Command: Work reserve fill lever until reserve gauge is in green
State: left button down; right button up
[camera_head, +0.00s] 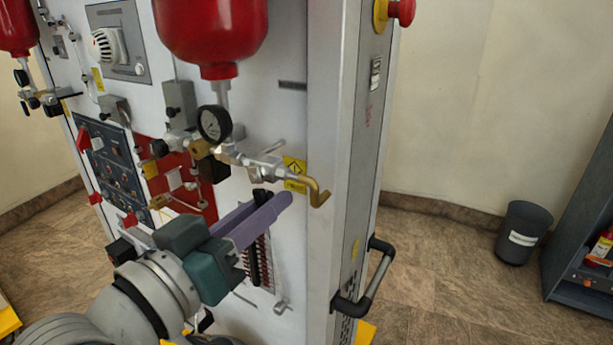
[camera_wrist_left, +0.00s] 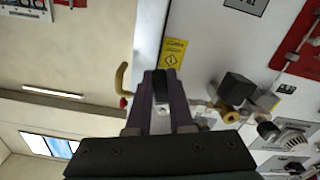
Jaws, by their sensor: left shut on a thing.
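My left gripper (camera_head: 270,207) reaches in from the lower left with its purple fingers in front of the white panel. In the left wrist view its fingers (camera_wrist_left: 160,90) are closed around a dark grip (camera_wrist_left: 161,82), which looks like the reserve fill lever. In the head view the fingers hide most of the lever, and dark strips show below them. A round gauge (camera_head: 214,123) with a black rim and white face sits above the gripper, under a red vessel (camera_head: 213,35). Its needle and green zone are too small to read. My right gripper is out of view.
A brass bent pipe (camera_head: 318,193) juts out just right of and above the fingers. Valves and fittings (camera_head: 200,150) crowd the panel to the left. A black side handle (camera_head: 365,280) sticks out at lower right. The floor beyond is clear up to a bin (camera_head: 523,233).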

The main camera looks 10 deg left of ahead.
pick_arm(q)
jog(key=shift+s+d+r+n, duration=0.15)
jog(key=shift+d+n, duration=0.15)
jog(key=shift+n, duration=0.6)
jog(key=shift+s+d+r+n, duration=0.15)
jog(key=shift+d+n, duration=0.1)
jog(key=shift+n, duration=0.65)
jog(key=shift+w, duration=0.1)
jog(key=c, duration=0.8)
grip_release()
jog(key=b+v, duration=0.1)
jog(key=v, duration=0.9)
jog(key=shift+r, duration=0.1)
